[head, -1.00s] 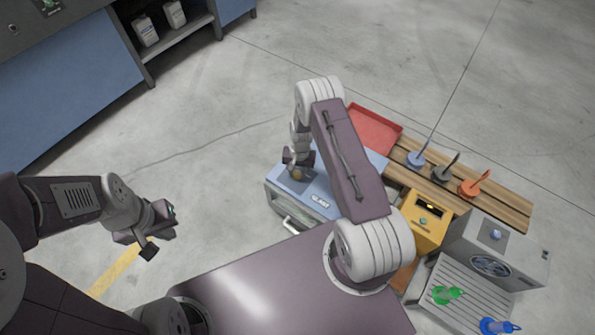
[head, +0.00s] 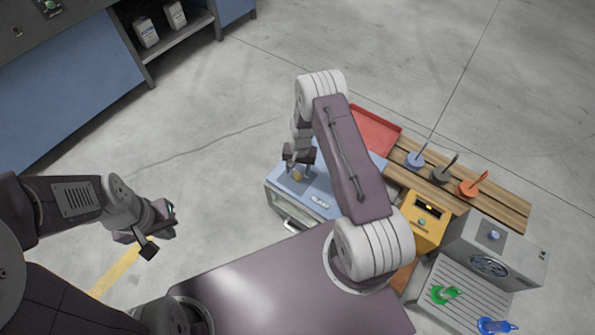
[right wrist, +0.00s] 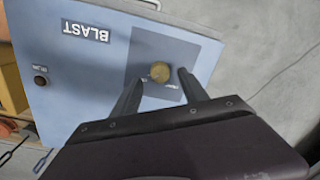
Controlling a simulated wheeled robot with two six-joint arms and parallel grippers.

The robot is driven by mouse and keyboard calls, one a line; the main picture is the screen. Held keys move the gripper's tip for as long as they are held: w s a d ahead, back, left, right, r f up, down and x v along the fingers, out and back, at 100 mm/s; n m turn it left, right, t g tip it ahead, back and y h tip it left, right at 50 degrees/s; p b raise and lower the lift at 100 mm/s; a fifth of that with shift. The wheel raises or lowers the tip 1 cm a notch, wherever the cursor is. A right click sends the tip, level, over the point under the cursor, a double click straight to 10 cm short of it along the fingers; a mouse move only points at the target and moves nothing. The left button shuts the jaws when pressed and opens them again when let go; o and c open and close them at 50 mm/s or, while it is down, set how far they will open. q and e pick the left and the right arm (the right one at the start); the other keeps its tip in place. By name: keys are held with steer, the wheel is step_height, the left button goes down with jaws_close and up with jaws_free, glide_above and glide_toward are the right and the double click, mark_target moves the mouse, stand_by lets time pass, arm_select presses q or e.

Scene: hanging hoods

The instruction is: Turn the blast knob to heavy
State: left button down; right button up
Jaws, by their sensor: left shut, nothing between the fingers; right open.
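The blast knob (right wrist: 160,72) is a round brass-coloured knob on a dark grey panel (right wrist: 145,45) on top of a light blue box marked BLAST (right wrist: 60,85). The box (head: 345,203) also shows in the head view, with the knob (head: 298,175) near its left end. My right gripper (right wrist: 157,84) is open, with its two fingertips on either side of the knob. I cannot tell whether the fingers touch it. Small lettering beside the knob is too small to read fully. My left gripper (head: 150,250) is shut and empty, above the floor at the left.
A red tray (head: 375,130) lies behind the blue box. A wooden slatted stand (head: 500,205) holds several coloured items. A yellow box (head: 425,218) and a grey hood unit (head: 500,250) stand at the right.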

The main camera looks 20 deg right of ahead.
mark_target(299, 175)
step_height(299, 175, up, 6)
steer(key=p, duration=0.1)
steer(key=shift+s+p, duration=0.15)
steer(key=shift+p, duration=0.15)
steer(key=shift+d+r, duration=0.1)
steer(key=shift+d, duration=0.05)
